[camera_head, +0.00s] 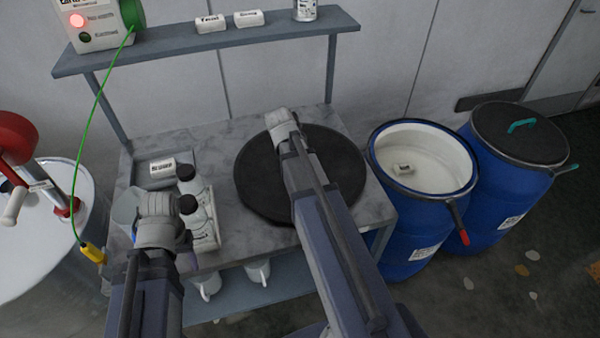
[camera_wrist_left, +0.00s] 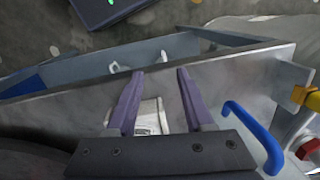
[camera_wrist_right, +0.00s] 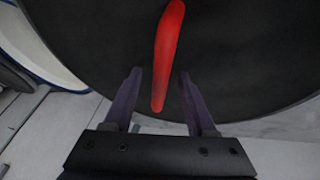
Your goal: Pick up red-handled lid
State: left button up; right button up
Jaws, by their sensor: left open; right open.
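The lid is a black round disc (camera_head: 254,178) lying flat on the grey marbled bench top, partly covered by my right arm in the head view. Its red handle (camera_wrist_right: 167,50) shows in the right wrist view, hidden in the head view. My right gripper (camera_wrist_right: 160,77) is open over the lid (camera_wrist_right: 90,35). The handle appears between its fingers, and I cannot tell whether they reach down beside it. My left gripper (camera_wrist_left: 160,73) is open and empty over the left part of the bench, near its front edge.
Bottles stand in a tray (camera_head: 207,236) beside my left gripper. A shelf (camera_head: 200,45) runs behind the bench. An open blue drum (camera_head: 415,225) with a red-tipped lever and a closed one (camera_head: 510,195) stand at right. A green cable (camera_head: 88,130) hangs at left.

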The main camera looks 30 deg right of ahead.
jog(key=shift+w+d+f, duration=0.1)
jog(key=shift+f, duration=0.25)
jog(key=shift+r, duration=0.1)
grip_shut()
dwell(1.1)
